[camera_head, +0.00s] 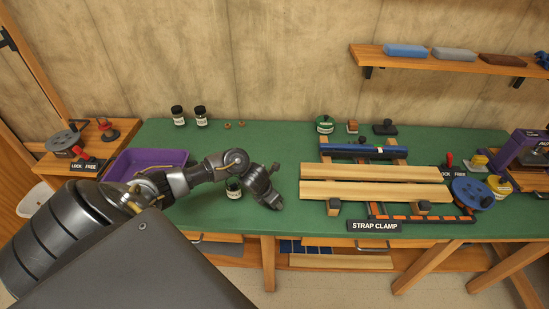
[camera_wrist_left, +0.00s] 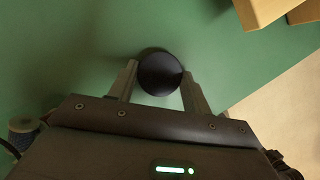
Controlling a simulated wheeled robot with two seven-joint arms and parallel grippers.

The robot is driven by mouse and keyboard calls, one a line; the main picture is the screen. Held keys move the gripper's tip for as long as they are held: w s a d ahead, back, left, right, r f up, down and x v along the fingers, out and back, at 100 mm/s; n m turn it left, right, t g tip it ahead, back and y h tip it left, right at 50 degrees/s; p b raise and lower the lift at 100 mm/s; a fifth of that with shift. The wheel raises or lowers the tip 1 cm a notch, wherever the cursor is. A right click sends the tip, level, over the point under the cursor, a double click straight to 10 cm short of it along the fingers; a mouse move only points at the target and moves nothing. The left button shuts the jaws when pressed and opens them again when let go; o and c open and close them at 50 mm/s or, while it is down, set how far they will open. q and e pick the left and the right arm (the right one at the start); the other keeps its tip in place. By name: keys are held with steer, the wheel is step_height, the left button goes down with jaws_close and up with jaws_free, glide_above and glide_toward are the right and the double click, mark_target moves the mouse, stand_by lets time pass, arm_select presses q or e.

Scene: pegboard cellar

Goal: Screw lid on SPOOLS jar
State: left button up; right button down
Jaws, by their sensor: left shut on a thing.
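My left gripper (camera_head: 274,201) is low over the green bench top, near its front edge. In the left wrist view its fingers (camera_wrist_left: 160,84) are shut on a round black lid (camera_wrist_left: 159,72). What is under the lid is hidden from that view. A small jar with a pale label (camera_head: 234,190) stands just left of the gripper, partly behind my arm. A jar-like thing (camera_wrist_left: 24,127) shows at the lower left of the wrist view, apart from the lid. I cannot read its label. My right gripper is not in view.
Two dark-lidded jars (camera_head: 189,116) stand at the back left. A purple tray (camera_head: 150,158) is left of my arm. Wooden boards (camera_head: 375,181) in the strap clamp fixture lie to the right. The bench is clear behind the gripper.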

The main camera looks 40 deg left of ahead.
arm_select(q)
steer(key=shift+r, duration=0.4)
step_height(320, 180, up, 3)
steer(key=shift+f+b, duration=0.15)
steer(key=shift+b, duration=0.35)
steer(key=s+r, duration=0.3)
steer(key=s, duration=0.1)
steer(key=s+d+r, duration=0.1)
steer(key=s+r, duration=0.2)
steer(key=s, duration=0.2)
steer(key=s+d+r+p, duration=0.1)
steer(key=s+r, duration=0.2)
steer(key=s, duration=0.2)
steer(key=shift+d+r, duration=0.15)
steer(key=shift+r, duration=0.1)
steer(key=shift+w, duration=0.1)
